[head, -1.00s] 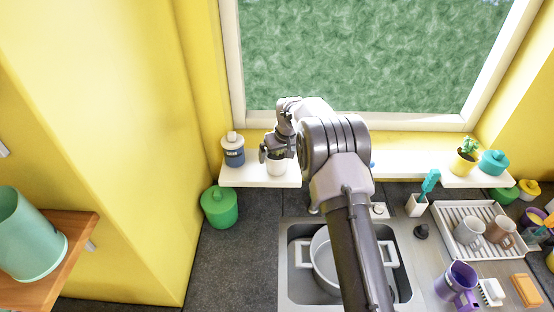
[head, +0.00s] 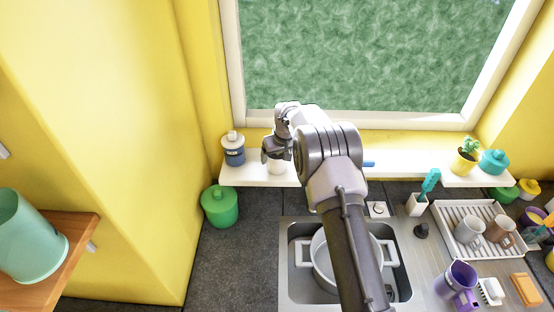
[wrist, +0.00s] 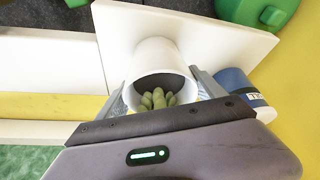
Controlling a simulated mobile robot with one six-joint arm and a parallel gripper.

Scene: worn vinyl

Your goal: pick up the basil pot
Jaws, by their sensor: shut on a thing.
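A white pot (wrist: 160,58) with plump green leaves (wrist: 156,98) is between the fingers of my gripper (wrist: 160,95) in the wrist view, one finger on each side. My gripper is shut on it. In the head view my gripper (head: 276,155) is over the left part of the white window shelf, and the white pot (head: 277,167) shows just below it, partly hidden. I cannot tell whether its base touches the shelf. A yellow pot with a leafy green plant (head: 467,155) stands apart at the right end of the shelf.
A blue and white bottle (head: 234,152) stands close left of my gripper on the shelf (head: 250,178). A green canister (head: 219,205) is below. A blue item (head: 368,164) lies behind my arm. The sink holds a white pan (head: 322,262); a dish rack (head: 450,215) is right.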

